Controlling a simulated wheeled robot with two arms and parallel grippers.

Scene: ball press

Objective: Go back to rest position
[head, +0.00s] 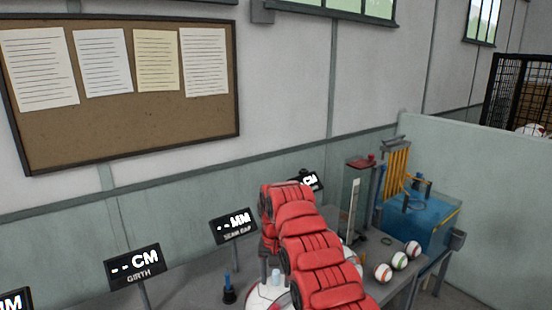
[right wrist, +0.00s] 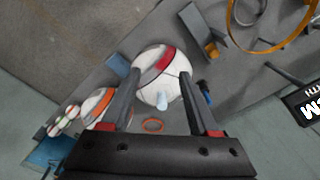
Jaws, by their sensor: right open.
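My right arm comes in from the bottom right of the head view as a chain of red segments and bends down over the workbench. Its gripper is mostly hidden there behind the arm. In the right wrist view my right gripper (right wrist: 162,70) is open, with its two dark fingers spread apart. A white ball with a red band (right wrist: 150,88) lies beyond and between the fingers; I cannot tell whether they touch it. A small pale cylinder (right wrist: 162,101) shows in front of the ball. My left gripper is not in view.
Signs reading CM (head: 134,265) and MM (head: 233,226) stand along the wall. Several striped balls (head: 399,260) sit at the bench's right. A blue bin (head: 415,220) and a clear column (head: 355,200) stand behind. A dark stand (head: 229,293) is left of my arm.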

